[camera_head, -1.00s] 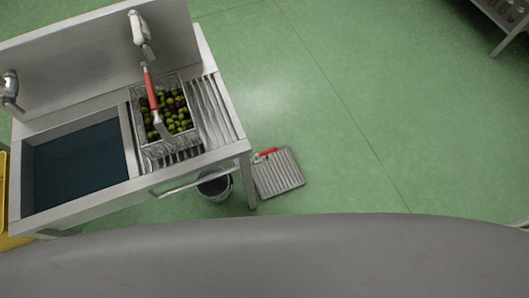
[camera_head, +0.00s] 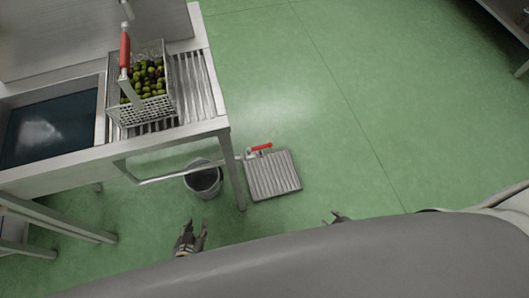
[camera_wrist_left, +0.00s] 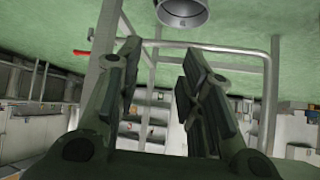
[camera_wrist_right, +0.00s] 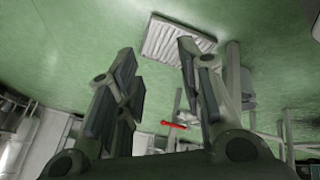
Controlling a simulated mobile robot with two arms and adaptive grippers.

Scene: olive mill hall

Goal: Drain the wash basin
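The wash basin (camera_head: 52,132) holds dark water with a pale reflection at the left of the head view. A metal pipe (camera_head: 165,176) runs below the basin bench to a valve with a red lever (camera_head: 261,147), beside the bench's front leg. A ribbed floor grate (camera_head: 272,176) lies under the valve. The red lever also shows in the left wrist view (camera_wrist_left: 82,53) and right wrist view (camera_wrist_right: 173,125). My left gripper (camera_head: 195,227) is open and empty, in front of the bench. My right gripper (camera_head: 336,215) is open and empty, right of the grate, partly hidden by my body.
A wire basket (camera_head: 142,108) of olives stands on the ribbed drainboard (camera_head: 196,88); a red-handled tool (camera_head: 124,50) shows above it. A grey bucket (camera_head: 203,180) stands under the bench. A table leg (camera_head: 75,225) is at lower left. The green floor to the right is clear.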

